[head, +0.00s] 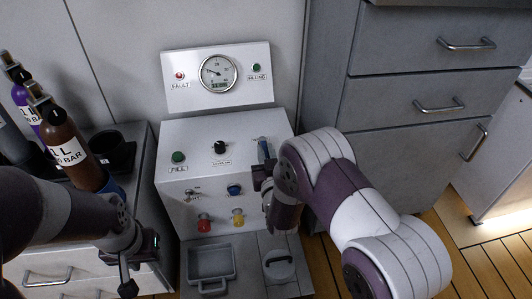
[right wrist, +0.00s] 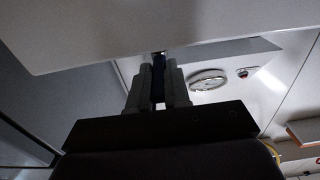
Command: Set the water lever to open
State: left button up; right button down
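The water lever (head: 263,148) is a blue handle at the right end of the fill panel's sloped top (head: 195,130). Its lower part is hidden by my right gripper (head: 263,172) in the head view. In the right wrist view, a dark blue bar (right wrist: 158,78), which looks like the lever, sits between the two fingers of my right gripper (right wrist: 158,88), with no clear gap on either side. The lever's label cannot be read. My left gripper (head: 128,272) is at the lower left, away from the panel, and its finger opening is unclear.
The panel has a gauge (head: 218,73), a green FILL button (head: 178,157), a black knob (head: 220,147), a blue knob (head: 234,190), and red (head: 204,222) and yellow (head: 238,217) fittings. Gas bottles (head: 66,145) stand at left. Drawers (head: 430,100) are at right.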

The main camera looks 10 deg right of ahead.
jog(key=shift+d+r, duration=0.1)
jog(key=shift+d, duration=0.05)
jog(key=n+y, duration=0.1)
jog(key=d+y+p, duration=0.1)
jog(key=shift+w+n+y, duration=0.1)
jog(key=shift+n+y, duration=0.3)
jog(key=shift+w+d+n+g+y, duration=0.1)
jog(key=shift+d+n+g+y, duration=0.1)
jog(key=shift+n+y, duration=0.3)
jog(key=shift+d+n+g+y, duration=0.2)
jog(key=shift+n+y, duration=0.1)
jog(key=shift+y, duration=0.4)
jog(key=n+y, duration=0.1)
jog(key=d+n+g+y, duration=0.1)
jog(key=y, duration=0.1)
jog(key=n+g+y, duration=0.1)
jog(key=shift+w+d+p, duration=0.15)
jog(key=shift+w+p, duration=0.2)
jog(key=shift+p, duration=0.05)
jog(key=shift+w+d+n+g+y, duration=0.2)
jog(key=shift+n+g+y, duration=0.4)
jog(key=shift+y, duration=0.25)
jog(key=shift+w+d+n+g+y, duration=0.2)
jog(key=shift+n+g+y, duration=0.3)
jog(key=shift+n+y, duration=0.3)
jog(key=c, duration=1.1)
grip_release()
